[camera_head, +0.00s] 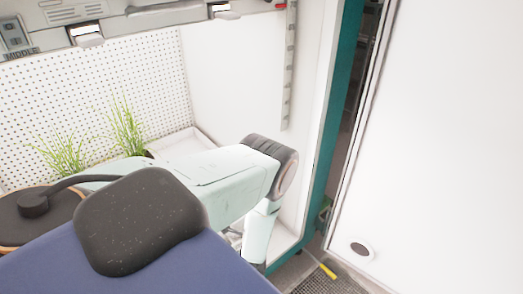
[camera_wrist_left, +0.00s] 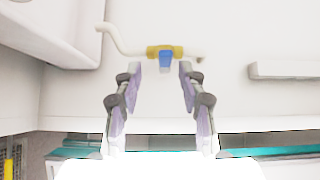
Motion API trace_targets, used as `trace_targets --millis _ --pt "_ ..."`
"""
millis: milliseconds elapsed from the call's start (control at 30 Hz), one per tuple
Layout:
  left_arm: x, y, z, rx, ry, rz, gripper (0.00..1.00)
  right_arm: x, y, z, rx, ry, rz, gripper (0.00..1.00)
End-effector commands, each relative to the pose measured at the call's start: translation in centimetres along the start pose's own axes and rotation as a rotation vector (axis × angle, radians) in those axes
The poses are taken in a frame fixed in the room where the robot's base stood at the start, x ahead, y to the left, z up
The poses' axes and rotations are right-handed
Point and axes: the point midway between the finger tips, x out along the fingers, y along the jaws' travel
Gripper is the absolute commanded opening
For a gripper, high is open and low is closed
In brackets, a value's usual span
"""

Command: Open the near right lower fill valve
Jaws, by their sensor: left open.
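A fill valve with a yellow body (camera_wrist_left: 180,51) and a blue handle (camera_wrist_left: 166,62) shows in the left wrist view, at the top centre. A thin pale pipe (camera_wrist_left: 122,50) bends away from it to the left, and a short stub sticks out to the right. My left gripper (camera_wrist_left: 160,72) is open, its two fingers apart on either side of the blue handle in the picture. I cannot tell how far the fingertips are from the handle, and no contact shows. In the head view my arm hides the area beyond it, and neither gripper shows there.
In the head view, green plants (camera_head: 127,128) stand in the chamber before a perforated panel (camera_head: 140,75). A teal frame (camera_head: 335,110) edges the chamber. A white panel (camera_head: 440,130) fills the right side. A yellow item (camera_head: 328,271) lies low by a dark grating (camera_head: 335,284).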

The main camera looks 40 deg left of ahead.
Motion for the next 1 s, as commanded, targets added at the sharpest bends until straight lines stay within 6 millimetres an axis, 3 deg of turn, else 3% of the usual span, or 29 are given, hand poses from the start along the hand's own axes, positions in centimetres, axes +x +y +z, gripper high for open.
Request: trace_targets --millis 500,867,1000 --pt "6.6 0.1 -0.1 -0.003 0.001 -0.001 0.41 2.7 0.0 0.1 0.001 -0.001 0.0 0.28" --pt "7.5 0.0 -0.1 -0.001 0.002 0.001 0.41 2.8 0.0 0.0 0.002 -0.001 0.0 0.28" --pt "7.5 0.0 -0.1 -0.001 0.002 0.001 0.29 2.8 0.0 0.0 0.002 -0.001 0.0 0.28"
